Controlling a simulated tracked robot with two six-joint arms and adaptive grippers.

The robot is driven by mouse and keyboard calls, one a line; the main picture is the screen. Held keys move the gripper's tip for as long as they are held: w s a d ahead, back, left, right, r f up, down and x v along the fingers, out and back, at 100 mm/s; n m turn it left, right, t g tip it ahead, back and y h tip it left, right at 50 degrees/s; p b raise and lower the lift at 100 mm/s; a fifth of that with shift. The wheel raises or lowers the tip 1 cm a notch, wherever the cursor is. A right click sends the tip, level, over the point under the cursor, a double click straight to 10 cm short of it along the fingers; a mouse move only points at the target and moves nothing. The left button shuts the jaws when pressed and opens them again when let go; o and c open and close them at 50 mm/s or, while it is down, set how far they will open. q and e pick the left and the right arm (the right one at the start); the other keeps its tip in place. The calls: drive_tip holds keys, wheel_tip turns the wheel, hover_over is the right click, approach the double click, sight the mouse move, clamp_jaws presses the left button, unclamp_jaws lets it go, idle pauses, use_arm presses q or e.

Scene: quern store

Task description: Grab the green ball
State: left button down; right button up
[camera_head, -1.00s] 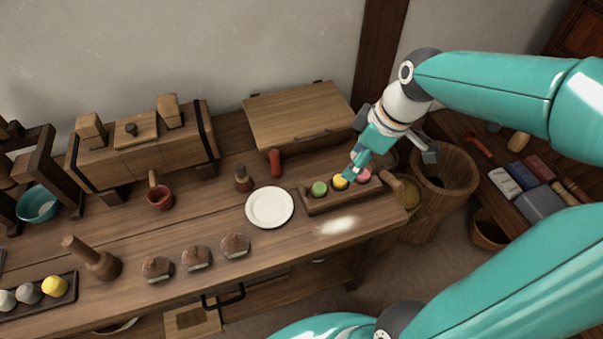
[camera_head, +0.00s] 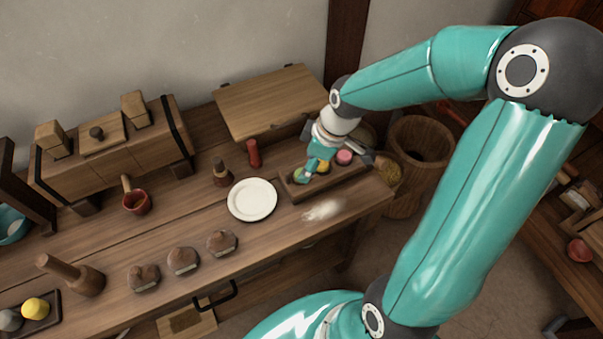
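A small wooden tray (camera_head: 340,182) on the bench holds a row of small balls. The green ball (camera_head: 297,173) is at its left end, mostly hidden by my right gripper. A yellow ball (camera_head: 322,167) is in the middle and a pink ball (camera_head: 344,157) at the right. My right gripper (camera_head: 303,178) points down at the tray's left end, with its fingertips at the green ball. Whether its fingers are closed around the ball cannot be made out. My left gripper is not in view.
A white plate (camera_head: 252,200) lies just left of the tray, with a pale powder patch (camera_head: 323,210) in front. A dark red cylinder (camera_head: 254,153) and a wooden stamp (camera_head: 221,173) stand behind the plate. A sloped wooden board (camera_head: 270,101) is behind the tray.

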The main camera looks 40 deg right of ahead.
drive_tip(key=x, duration=0.5)
drive_tip(key=shift+w+d, duration=0.2)
drive_tip(key=shift+w, duration=0.15)
drive_tip(key=shift+r, duration=0.1)
drive_tip(key=c, duration=0.9)
